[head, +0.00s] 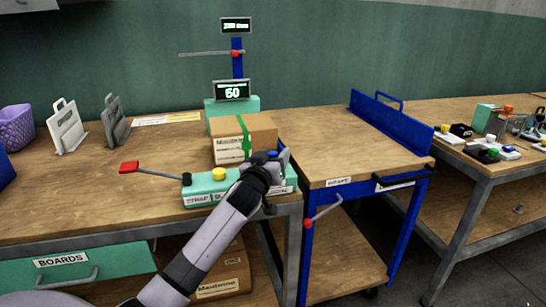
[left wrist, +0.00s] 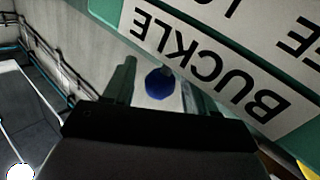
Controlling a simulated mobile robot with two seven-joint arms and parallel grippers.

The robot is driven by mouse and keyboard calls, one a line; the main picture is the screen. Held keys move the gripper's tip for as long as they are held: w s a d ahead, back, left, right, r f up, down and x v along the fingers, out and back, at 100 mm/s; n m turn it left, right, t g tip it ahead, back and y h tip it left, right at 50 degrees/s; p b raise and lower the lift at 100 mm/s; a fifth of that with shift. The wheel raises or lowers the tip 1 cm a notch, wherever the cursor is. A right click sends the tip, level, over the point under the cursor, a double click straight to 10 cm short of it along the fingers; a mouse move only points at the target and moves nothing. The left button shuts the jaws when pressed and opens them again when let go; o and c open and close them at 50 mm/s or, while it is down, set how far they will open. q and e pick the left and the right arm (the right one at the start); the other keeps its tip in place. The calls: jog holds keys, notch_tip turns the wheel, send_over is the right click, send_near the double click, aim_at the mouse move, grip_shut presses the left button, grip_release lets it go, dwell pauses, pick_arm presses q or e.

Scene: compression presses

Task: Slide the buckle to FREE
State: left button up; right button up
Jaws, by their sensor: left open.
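The buckle's blue knob (left wrist: 159,83) shows between the two fingers of my open left gripper (left wrist: 161,82) in the left wrist view. I cannot tell whether either finger touches it. A label reading BUCKLE (left wrist: 215,65) is beside it, with more lettering cut off at the edge. In the head view my left gripper (head: 281,157) is at the right end of the green strapping unit (head: 203,190), at the table's front edge, and hides much of that end. A cardboard box (head: 257,135) with a green strap (head: 246,140) stands behind it. My right gripper is out of view.
A red-handled lever (head: 129,167) and a yellow knob (head: 219,174) are left of my arm. A display reading 50 (head: 232,91) stands behind the box. A blue-framed cart (head: 350,150) adjoins on the right. The wooden table (head: 60,205) has free room at left.

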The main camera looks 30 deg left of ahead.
pick_arm(q)
grip_shut()
jog(key=s+a+p, duration=0.1)
jog(key=s, duration=0.1)
jog(key=s+a+p, duration=0.1)
jog(key=a+p, duration=0.1)
jog(key=shift+s, duration=0.35)
jog(key=shift+s+a, duration=0.15)
jog(key=shift+a, duration=0.05)
jog(key=shift+f, duration=0.15)
grip_release()
jog(key=shift+s+a, duration=0.1)
jog(key=shift+s, duration=0.1)
